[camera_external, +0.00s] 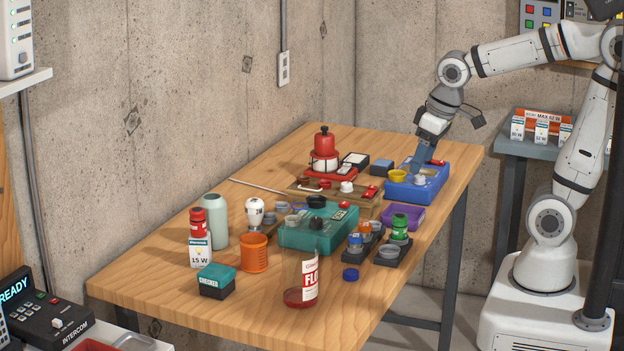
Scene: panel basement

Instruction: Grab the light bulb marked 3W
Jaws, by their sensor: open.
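A white bulb-shaped item (255,211) with small dark markings stands near the middle left of the wooden table, behind the orange cup. Its marking is too small to read, so I cannot tell whether it says 3W. My gripper (421,170) points down over the blue box (412,192) at the table's far right end, well away from the white item. It is open. Whether its fingertips touch anything on the box is too small to tell.
A pale green bottle (214,221), a box marked 15 W (200,254) and an orange cup (254,254) stand close around the white item. A teal device (292,238) is to its right. A glass bottle (301,285) stands at the front. The table's left front corner is bare.

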